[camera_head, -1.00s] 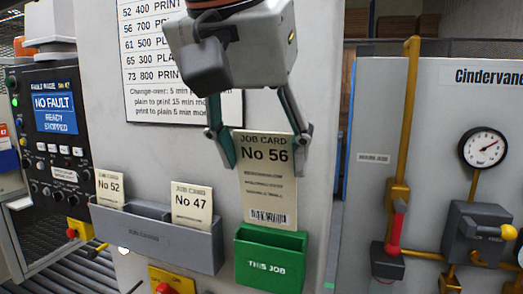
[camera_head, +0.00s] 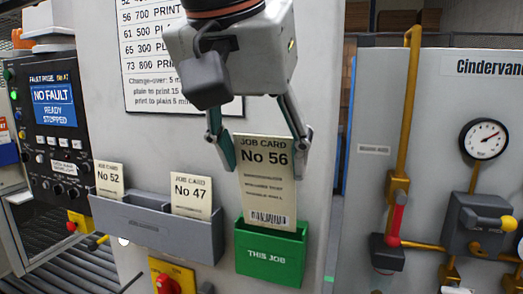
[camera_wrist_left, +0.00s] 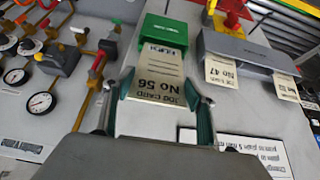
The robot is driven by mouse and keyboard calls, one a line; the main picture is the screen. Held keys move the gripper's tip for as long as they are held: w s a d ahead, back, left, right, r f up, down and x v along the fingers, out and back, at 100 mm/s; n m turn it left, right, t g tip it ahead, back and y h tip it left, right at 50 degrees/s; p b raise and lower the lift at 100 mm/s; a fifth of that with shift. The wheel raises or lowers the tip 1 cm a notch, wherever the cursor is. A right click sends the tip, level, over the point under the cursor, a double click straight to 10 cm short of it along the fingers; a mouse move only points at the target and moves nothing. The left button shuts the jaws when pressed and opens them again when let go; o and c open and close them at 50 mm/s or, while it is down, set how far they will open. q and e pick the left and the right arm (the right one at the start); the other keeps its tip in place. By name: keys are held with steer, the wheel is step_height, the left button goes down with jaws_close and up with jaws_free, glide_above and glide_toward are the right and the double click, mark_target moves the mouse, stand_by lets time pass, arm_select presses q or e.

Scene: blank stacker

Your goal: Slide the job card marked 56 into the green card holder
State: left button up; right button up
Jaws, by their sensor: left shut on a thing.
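The job card marked 56 (camera_head: 267,185) is a cream card, held upright, with its lower edge at the mouth of the green card holder (camera_head: 270,258) labelled THIS JOB. My left gripper (camera_head: 262,152) is shut on the card's upper part, one finger at each side. The left wrist view also shows the card (camera_wrist_left: 160,72) between the fingers (camera_wrist_left: 160,108), reaching to the green holder (camera_wrist_left: 163,30). The card's bottom edge is hidden behind the holder's front wall. My right gripper is in neither view.
A grey rack (camera_head: 160,226) left of the green holder holds cards 52 (camera_head: 109,179) and 47 (camera_head: 191,195). A red knob on a yellow box (camera_head: 170,275) sits below. A control panel (camera_head: 50,130) stands left; pipes and a gauge (camera_head: 484,138) are right.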

arm_select(q)
steer(key=shift+f, duration=0.65)
steer(key=shift+f+b, duration=0.75)
steer(key=shift+f, duration=0.5)
